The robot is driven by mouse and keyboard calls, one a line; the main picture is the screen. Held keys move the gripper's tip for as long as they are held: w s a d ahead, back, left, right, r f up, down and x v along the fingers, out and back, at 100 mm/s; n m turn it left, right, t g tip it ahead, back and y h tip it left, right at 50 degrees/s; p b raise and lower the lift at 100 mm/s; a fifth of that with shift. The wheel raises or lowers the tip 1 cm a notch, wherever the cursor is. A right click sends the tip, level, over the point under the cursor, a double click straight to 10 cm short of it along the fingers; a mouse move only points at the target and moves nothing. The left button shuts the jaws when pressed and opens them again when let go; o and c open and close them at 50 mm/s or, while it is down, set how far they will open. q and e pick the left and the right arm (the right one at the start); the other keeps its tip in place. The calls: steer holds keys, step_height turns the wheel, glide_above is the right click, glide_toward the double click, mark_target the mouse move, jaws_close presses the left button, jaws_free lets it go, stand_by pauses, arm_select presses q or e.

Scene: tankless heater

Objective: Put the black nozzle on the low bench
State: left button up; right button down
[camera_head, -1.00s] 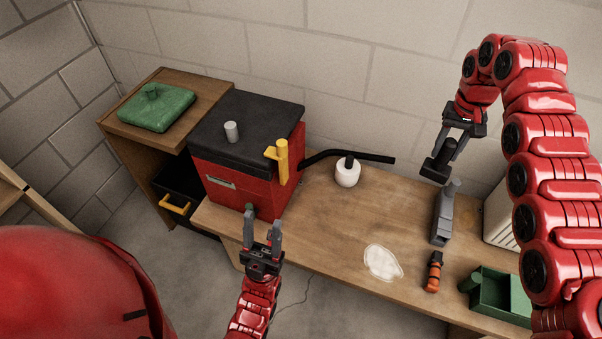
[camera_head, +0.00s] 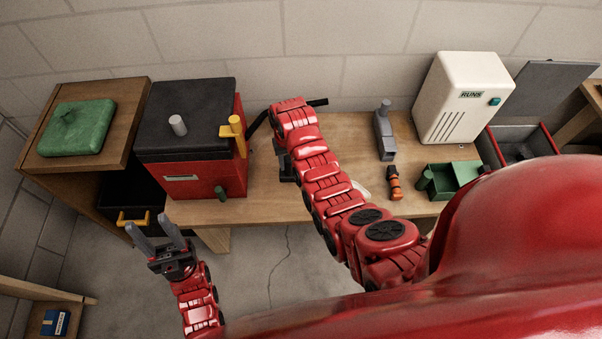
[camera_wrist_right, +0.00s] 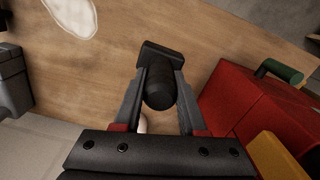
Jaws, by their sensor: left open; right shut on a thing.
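The black nozzle (camera_wrist_right: 160,92) is between the fingers of my right gripper (camera_wrist_right: 160,78) in the right wrist view. That gripper is shut on it, and it appears above the wooden worktop (camera_head: 340,125). In the head view my right arm covers most of that gripper and I cannot clearly make out the nozzle. My left gripper (camera_head: 158,232) is open and empty over the floor, in front of the red box. A low wooden surface (camera_head: 35,290) with a blue box on it is at the lower left; it may be the low bench.
A red box with a black lid (camera_head: 190,150) stands left of my right arm, with a yellow handle (camera_head: 232,135). A grey tool (camera_head: 384,135), an orange-black item (camera_head: 394,183), a green tray (camera_head: 455,178) and a white heater (camera_head: 463,95) are right.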

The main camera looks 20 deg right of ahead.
steer(key=s+d+f, duration=0.2)
steer(key=s+f, duration=0.1)
steer(key=s, duration=0.1)
steer(key=shift+s+d+f+p, duration=0.15)
steer(key=shift+d+f+p, duration=0.15)
steer(key=shift+d, duration=0.05)
steer(key=shift+s+f, duration=0.1)
steer(key=shift+f+b, duration=1.95)
steer(key=shift+f, duration=1)
steer(key=shift+f+b, duration=0.35)
steer(key=shift+f, duration=0.1)
steer(key=shift+c, duration=2)
jaws_free()
steer(key=shift+r, duration=0.1)
